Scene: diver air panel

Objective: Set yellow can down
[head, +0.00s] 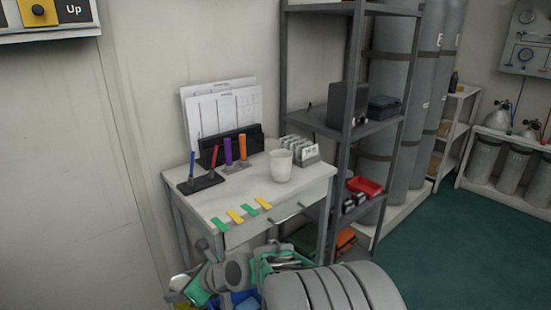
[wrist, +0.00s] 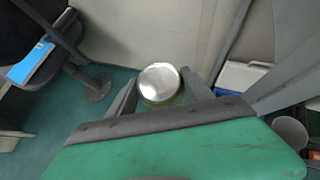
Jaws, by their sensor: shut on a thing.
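The yellow can (wrist: 160,84) shows in the wrist view end-on: a round, shiny silver lid with a thin yellow-green strip of its side below. My gripper (wrist: 161,92) is shut on it, with one grey finger on each side. The can is held off any surface that I can make out, with pale wall and teal floor behind it. In the head view my arm and green hand parts are low in the picture, in front of the desk (head: 225,210). I cannot make out the can clearly there.
The desk holds a white cup (head: 281,165), a pen stand (head: 203,182), a card rack (head: 300,150) and several coloured tags along its front edge. A grey shelf rack (head: 345,150) stands right of it. A blue bin (head: 243,299) is below the desk. Teal floor is clear at right.

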